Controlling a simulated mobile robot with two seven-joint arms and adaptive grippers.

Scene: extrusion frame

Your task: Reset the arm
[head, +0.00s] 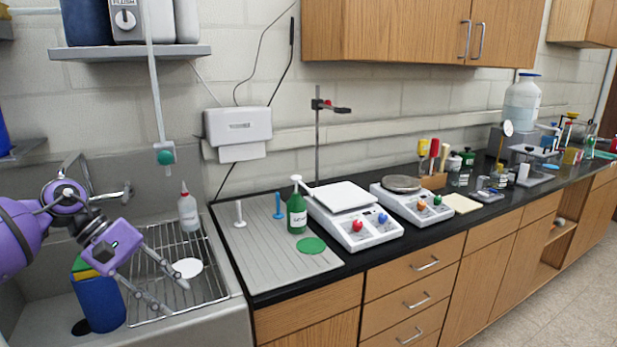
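My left arm, purple and grey, comes in from the left edge. My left gripper (177,299) points down and to the right over the wire rack (217,287) at the sink. Its two thin grey fingers are spread apart with nothing between them, so it is open. A white disc (187,268) shows on the rack just beyond the fingers. A blue container (99,303) with a yellow and green top stands in the sink to the left of the fingers, partly behind my gripper. My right arm and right gripper do not show.
A white squeeze bottle (187,210) stands behind the rack. To the right, a grey ridged board (263,262) holds a green bottle (297,211) and two small pegs. Two white scales (352,233) stand beyond it. A shelf (130,52) hangs above the sink.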

